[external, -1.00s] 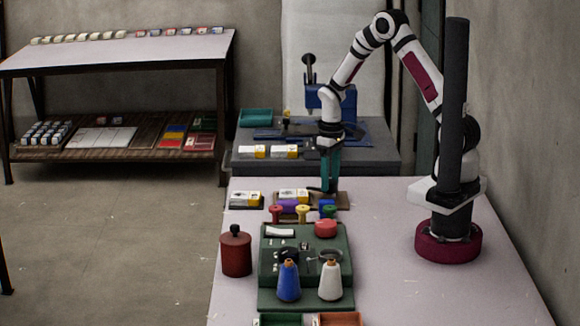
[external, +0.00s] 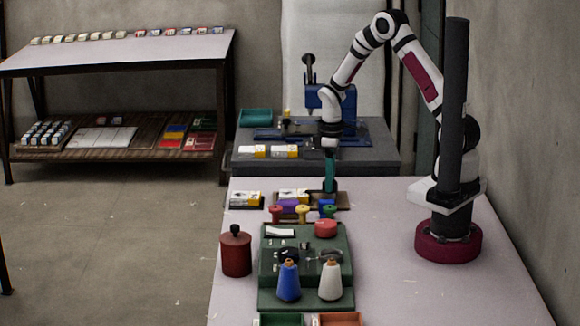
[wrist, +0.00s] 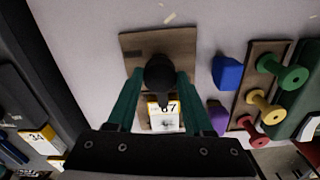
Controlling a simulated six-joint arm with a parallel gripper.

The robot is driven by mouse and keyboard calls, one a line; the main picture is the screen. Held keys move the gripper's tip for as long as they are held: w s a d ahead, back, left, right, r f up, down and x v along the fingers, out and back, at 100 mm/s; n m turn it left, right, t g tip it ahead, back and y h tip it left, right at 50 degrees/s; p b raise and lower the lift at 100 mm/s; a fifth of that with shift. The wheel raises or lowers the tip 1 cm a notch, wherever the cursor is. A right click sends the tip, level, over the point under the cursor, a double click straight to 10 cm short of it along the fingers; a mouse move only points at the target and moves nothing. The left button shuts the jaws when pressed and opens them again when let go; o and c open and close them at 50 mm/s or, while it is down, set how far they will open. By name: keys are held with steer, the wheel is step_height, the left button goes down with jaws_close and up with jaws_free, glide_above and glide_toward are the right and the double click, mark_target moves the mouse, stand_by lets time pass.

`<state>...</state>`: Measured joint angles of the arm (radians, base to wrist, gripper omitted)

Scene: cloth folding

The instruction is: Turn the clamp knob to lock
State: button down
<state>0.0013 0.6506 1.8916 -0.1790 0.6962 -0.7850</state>
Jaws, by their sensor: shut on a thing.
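The clamp knob (wrist: 160,72) is black and rounded, with a narrow part pointing down the wrist view. It sits over a brown wooden board (wrist: 130,42). My gripper (wrist: 160,76) has its two teal fingers on either side of the knob and is shut on it. In the external view my gripper (external: 330,188) points straight down at the board (external: 343,201), and the knob cannot be made out there. A white and yellow card or box marked 87 (wrist: 163,118) shows between the fingers, below the knob. The clamp's lock state cannot be read.
A blue block (wrist: 227,72) and a purple block (wrist: 218,117) lie close to the right finger in the wrist view. Green (wrist: 285,73), yellow (wrist: 262,108) and red spools stand beyond them. The green machine base (external: 305,255) stands nearer the external camera.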

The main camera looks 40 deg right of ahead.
steer(key=shift+c, duration=1.5)
jaws_free()
step_height(320, 180, up, 16)
steer(key=shift+f, duration=0.1)
steer(key=s+a+r+m+y, duration=0.1)
steer(key=s+m, duration=0.5)
steer(key=s, duration=0.7)
steer(key=s+a+r+m, duration=0.1)
steer(key=s+m, duration=0.5)
steer(key=s, duration=0.7)
steer(key=shift+a+m+y, duration=0.3)
steer(key=shift+a+y, duration=0.1)
steer(key=shift+a, duration=0.35)
